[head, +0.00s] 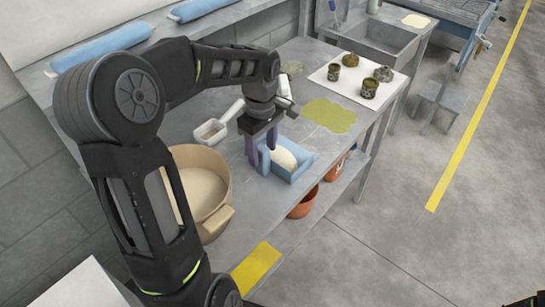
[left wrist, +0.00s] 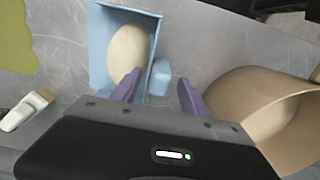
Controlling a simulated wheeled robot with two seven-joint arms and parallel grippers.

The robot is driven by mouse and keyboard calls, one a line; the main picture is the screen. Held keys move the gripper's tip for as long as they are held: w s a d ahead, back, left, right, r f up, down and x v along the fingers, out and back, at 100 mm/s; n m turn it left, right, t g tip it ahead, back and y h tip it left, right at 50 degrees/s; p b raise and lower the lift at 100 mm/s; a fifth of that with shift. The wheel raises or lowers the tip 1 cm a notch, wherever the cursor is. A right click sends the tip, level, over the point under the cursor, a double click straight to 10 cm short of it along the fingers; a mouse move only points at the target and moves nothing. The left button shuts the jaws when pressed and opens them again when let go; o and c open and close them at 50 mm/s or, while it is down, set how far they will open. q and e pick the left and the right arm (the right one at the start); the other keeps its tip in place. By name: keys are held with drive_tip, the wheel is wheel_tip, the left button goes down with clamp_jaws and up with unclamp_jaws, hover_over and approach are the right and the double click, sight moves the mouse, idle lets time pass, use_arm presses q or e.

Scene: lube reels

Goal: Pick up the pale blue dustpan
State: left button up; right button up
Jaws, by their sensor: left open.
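The pale blue dustpan (head: 302,170) lies on the grey worktop, with a smooth cream oval thing (head: 284,158) resting in its pan. In the left wrist view the dustpan (left wrist: 99,50) is at upper centre, and its short blue handle (left wrist: 159,78) points down between my fingers. My left gripper (head: 261,147) is open, purple fingers pointing down over the handle end. I cannot tell whether either finger touches. My right gripper is not in view.
A round tan tub (head: 205,190) stands close on the left. A flat olive patch (head: 330,115) is beyond the dustpan. A white board (head: 340,72) holds several dark pots. Orange pots (head: 303,205) sit below the worktop edge.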

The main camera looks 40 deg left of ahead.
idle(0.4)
use_arm(q)
clamp_jaws()
idle(0.4)
idle(0.9)
